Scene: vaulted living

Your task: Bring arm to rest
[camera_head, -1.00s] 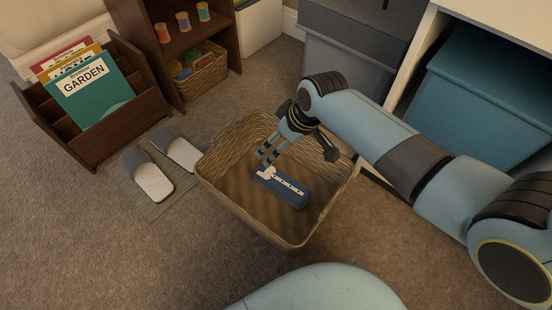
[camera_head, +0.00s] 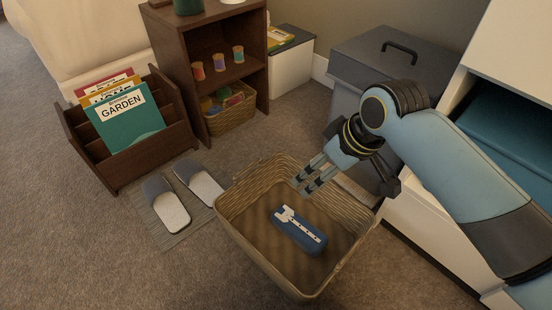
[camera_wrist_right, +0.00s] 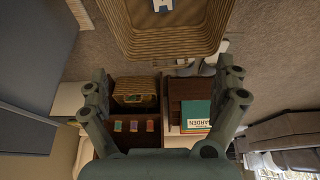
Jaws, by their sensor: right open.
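My right arm (camera_head: 440,165) comes in from the right in the head view. Its right gripper (camera_head: 307,181) is open and empty, raised above the back of a wicker basket. In the right wrist view the right gripper (camera_wrist_right: 165,100) has its fingers wide apart with nothing between them. The wicker basket (camera_head: 262,262) stands on the carpet and holds a blue object with a white top (camera_head: 299,230). The basket also shows at the top of the right wrist view (camera_wrist_right: 170,42). My left gripper is in neither view.
A grey lidded bin (camera_head: 350,62) and a white cabinet with a teal box (camera_head: 500,130) stand near the arm. A brown shelf (camera_head: 215,22), a book rack (camera_head: 155,160) and slippers on a mat (camera_head: 165,203) are at the left. Carpet at front left is clear.

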